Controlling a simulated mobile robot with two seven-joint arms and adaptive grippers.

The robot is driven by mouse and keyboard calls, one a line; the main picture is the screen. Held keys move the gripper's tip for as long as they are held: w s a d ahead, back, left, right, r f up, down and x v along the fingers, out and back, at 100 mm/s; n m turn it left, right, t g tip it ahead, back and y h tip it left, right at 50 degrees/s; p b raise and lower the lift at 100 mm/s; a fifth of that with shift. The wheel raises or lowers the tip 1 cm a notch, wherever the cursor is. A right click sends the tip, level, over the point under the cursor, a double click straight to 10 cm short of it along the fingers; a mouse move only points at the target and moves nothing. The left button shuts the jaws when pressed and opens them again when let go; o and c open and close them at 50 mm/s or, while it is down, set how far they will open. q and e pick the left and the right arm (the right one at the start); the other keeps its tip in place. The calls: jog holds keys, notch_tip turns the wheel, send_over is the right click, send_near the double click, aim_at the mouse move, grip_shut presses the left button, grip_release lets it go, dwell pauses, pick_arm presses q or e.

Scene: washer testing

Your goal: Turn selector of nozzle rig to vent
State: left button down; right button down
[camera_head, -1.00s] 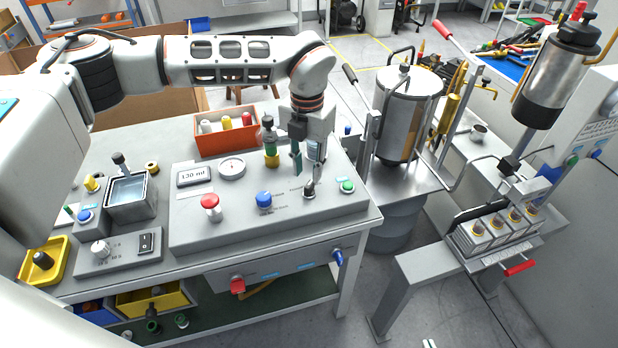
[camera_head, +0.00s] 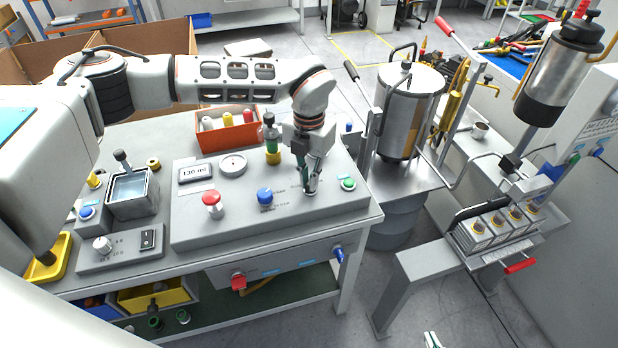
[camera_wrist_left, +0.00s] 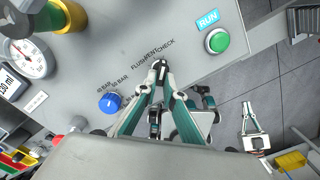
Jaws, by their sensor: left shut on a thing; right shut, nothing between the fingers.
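The nozzle rig is the grey sloped console (camera_head: 235,232) on the bench. Its selector (camera_wrist_left: 159,65) is a small dark knob beside the printed words FLUSH, VENT and CHECK in the left wrist view. My left gripper (camera_head: 310,190) is down at the console with its fingertips shut on the selector, which they mostly hide. In the left wrist view the fingers (camera_wrist_left: 160,78) meet around the knob. I cannot tell which word it points to. My right gripper (camera_wrist_left: 249,106) is shut and empty, away from the console above the floor; its tip also shows at the bottom edge of the head view (camera_head: 432,341).
A yellow-based post (camera_head: 273,157) stands behind. A steel tank (camera_head: 405,110) stands right of the bench.

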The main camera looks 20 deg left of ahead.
pick_arm(q)
jog(key=shift+n, duration=0.9)
jog(key=n, duration=0.4)
jog(key=shift+d, duration=0.2)
jog(key=shift+n, duration=1.5)
jog(key=shift+d, duration=0.1)
jog(key=c, duration=2.1)
grip_release()
jog(key=shift+c, duration=0.2)
jog(key=shift+r, duration=0.1)
